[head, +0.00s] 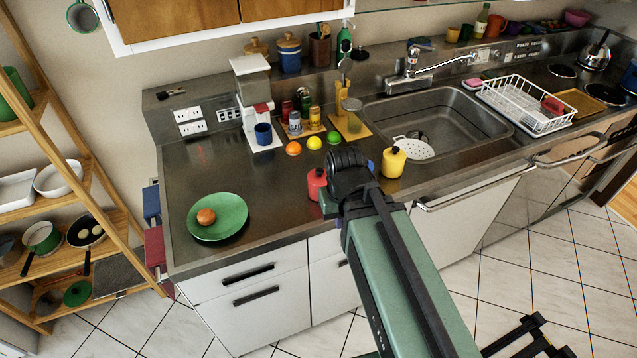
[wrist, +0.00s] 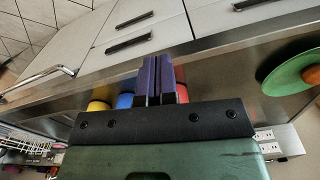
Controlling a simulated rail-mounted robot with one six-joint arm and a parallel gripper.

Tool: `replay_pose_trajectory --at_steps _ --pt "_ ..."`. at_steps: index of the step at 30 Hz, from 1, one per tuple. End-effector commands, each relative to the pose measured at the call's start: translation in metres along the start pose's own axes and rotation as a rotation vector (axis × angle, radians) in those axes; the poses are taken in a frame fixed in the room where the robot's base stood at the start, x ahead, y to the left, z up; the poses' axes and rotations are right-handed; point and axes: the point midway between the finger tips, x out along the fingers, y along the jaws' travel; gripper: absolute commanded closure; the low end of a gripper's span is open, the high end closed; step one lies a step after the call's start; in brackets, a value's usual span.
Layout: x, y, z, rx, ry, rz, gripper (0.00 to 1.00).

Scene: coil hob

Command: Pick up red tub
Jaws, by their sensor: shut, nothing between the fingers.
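The red tub (head: 316,184) stands on the metal worktop near its front edge, partly covered by my arm in the head view. In the wrist view a red strip of it (wrist: 181,76) shows just right of my fingers, the rest hidden behind them. My gripper (wrist: 157,66) has its purple fingers closed together and empty. It overlaps the tub in the wrist view, and I cannot tell the gap between them. In the head view my fingers are hidden behind my wrist.
A yellow tub (head: 393,162) stands to the right, with a blue one (wrist: 125,101) between it and the red tub. A green plate (head: 236,228) is at left. The sink (head: 478,122) is at right. Worktop between plate and red tub is clear.

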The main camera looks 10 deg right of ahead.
Motion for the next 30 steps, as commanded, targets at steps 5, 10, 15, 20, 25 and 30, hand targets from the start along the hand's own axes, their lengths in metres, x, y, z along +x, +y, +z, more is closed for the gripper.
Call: replay_pose_trajectory --at_steps 5,10,15,20,25,30 --pt "0.0000 0.0000 0.0000 0.000 0.000 0.000 1.00" --pt "0.0000 0.0000 0.0000 0.000 0.000 0.000 1.00" --pt "0.0000 0.0000 0.0000 0.000 0.000 0.000 0.74" --pt "0.0000 0.0000 0.0000 0.000 0.000 0.000 0.49" --pt "0.0000 0.0000 0.0000 0.000 0.000 0.000 0.23" --pt "0.0000 0.0000 0.0000 0.000 0.000 0.000 0.00"
